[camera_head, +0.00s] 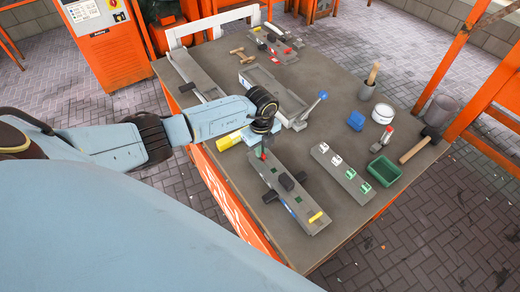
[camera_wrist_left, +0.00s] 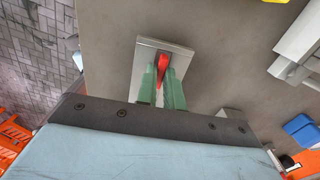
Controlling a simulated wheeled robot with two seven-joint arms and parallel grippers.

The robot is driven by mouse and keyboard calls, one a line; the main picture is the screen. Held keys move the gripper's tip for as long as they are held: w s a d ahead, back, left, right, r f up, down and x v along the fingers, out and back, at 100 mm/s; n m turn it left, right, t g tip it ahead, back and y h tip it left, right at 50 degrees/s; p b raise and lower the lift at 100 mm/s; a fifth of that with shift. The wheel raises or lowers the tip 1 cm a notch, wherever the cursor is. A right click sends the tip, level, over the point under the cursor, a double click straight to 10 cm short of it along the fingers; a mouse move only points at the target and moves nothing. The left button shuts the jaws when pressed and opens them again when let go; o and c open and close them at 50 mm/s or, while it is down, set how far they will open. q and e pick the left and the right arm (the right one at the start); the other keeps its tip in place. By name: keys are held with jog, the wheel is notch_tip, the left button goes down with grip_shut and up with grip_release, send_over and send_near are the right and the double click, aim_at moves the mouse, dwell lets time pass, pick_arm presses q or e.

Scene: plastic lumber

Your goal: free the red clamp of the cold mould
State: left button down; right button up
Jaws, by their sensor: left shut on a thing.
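A long grey mould (camera_head: 300,201) lies on the near part of the table, with a black block and crosswise bar at its middle. The red clamp (camera_head: 263,155) is at its far end, and its red handle stands up in the left wrist view (camera_wrist_left: 160,88). My left gripper (camera_head: 263,147) is above that end. In the left wrist view its green fingers (camera_wrist_left: 160,90) are shut on the red handle, one on each side. The grey end of the mould (camera_wrist_left: 150,54) shows below. The clamp's lower part is hidden. My right gripper is not in view.
A yellow cylinder (camera_head: 229,140) lies left of the gripper. An open grey mould with a blue-knobbed lever (camera_head: 311,107) stands behind. A grey strip with white and green switches (camera_head: 342,173) is to the right, near a green bin (camera_head: 384,171) and a mallet (camera_head: 415,149).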

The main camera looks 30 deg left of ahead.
pick_arm(q)
jog(key=c, duration=1.4)
grip_release()
jog(key=shift+o, duration=0.2)
notch_tip(320, 180, up, 6)
jog(key=p, duration=0.5)
jog(key=shift+f, duration=0.25)
jog(key=shift+r+p, duration=0.5)
jog(key=shift+r, duration=0.35)
jog(key=shift+f, duration=0.1)
